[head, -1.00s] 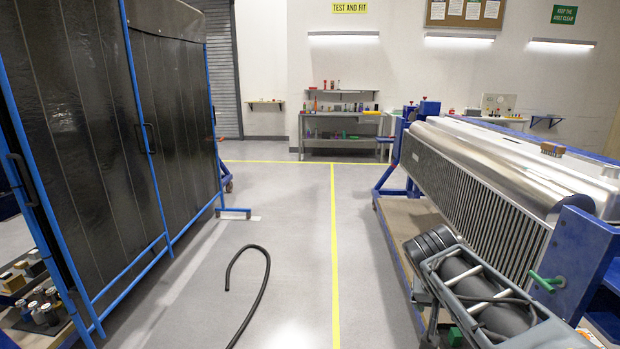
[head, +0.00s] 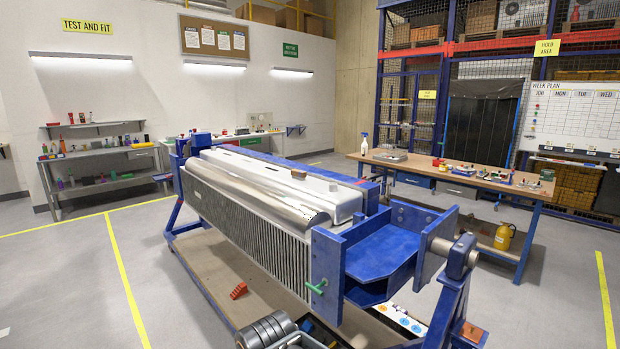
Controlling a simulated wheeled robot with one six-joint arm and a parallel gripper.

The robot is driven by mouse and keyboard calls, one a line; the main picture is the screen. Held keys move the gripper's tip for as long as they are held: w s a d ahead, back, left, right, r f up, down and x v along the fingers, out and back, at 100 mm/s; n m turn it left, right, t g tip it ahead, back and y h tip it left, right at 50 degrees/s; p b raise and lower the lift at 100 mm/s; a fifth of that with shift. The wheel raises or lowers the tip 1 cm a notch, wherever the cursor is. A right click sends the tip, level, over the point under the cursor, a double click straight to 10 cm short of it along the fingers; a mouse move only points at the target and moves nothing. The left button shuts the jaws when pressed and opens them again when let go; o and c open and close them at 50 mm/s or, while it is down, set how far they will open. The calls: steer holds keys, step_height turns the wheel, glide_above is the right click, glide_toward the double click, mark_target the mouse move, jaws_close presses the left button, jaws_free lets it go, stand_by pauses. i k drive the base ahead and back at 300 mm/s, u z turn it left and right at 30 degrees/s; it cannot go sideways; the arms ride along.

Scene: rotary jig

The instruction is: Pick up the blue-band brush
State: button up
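I cannot make out a blue band on any brush. A small brown block (head: 298,174), perhaps a brush, lies on top of the long silver unit (head: 240,190) held in the blue rotary jig. Another small brown block (head: 473,332) rests low on the jig's right end frame (head: 448,310). All are too small to read any band colour. My gripper does not show in this view.
The blue jig fills the middle, with a green handle (head: 317,287) on its near end. A red-orange item (head: 239,290) lies on its base board. Shelves (head: 100,165) with small items stand at left. A yellow bottle (head: 503,236) stands under the workbench. Floor at left is clear.

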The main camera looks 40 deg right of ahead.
mark_target(300, 174)
steer(key=z, duration=0.15)
steer(key=k, duration=1.1)
steer(key=u, duration=1.2)
steer(key=i, duration=0.6)
steer(key=z, duration=0.45)
steer(key=i, duration=2.3)
steer(key=z, duration=1.05)
steer(key=i, duration=1.25)
steer(key=z, duration=1)
